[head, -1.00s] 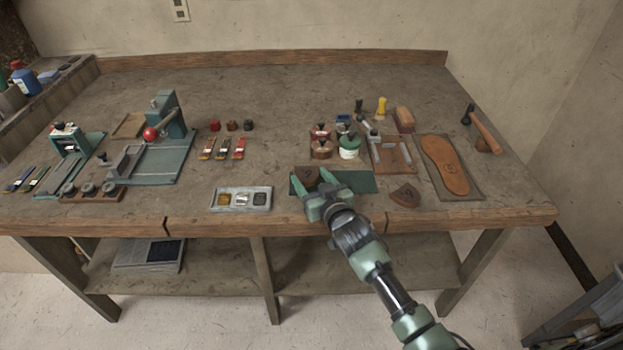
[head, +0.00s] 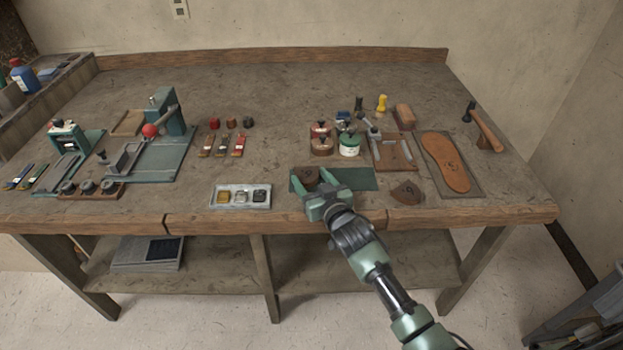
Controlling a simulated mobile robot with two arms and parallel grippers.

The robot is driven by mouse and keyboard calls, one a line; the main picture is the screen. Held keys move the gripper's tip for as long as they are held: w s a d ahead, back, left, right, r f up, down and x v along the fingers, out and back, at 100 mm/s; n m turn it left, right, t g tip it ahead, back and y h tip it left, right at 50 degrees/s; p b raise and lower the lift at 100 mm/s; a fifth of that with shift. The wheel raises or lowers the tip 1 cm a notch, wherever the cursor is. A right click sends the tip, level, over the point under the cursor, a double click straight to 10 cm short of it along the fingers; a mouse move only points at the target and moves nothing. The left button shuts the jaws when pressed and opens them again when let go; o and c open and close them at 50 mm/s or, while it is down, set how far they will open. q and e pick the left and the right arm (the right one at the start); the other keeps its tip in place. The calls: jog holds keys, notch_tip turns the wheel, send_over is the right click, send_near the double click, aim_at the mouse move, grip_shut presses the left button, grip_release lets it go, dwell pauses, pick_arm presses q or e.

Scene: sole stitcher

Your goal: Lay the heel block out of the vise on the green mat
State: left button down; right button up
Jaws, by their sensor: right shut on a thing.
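The green mat (head: 358,180) lies near the front edge of the workbench. My right gripper (head: 317,184) is over the left part of the mat, shut on the dark brown heel block (head: 310,174). The block is at the mat's left end; whether it touches the mat is hard to tell. Another brown heel-shaped piece (head: 407,193) lies on the bench to the right of the mat. The vise (head: 125,158) on its teal base at the left has no block visible in it. My left gripper is not in view.
A grey tray (head: 241,196) with small metal pieces sits left of the mat. Jars (head: 349,146) stand behind the mat. The bench's back middle is clear.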

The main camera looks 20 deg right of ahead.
jog(key=o, duration=1.5)
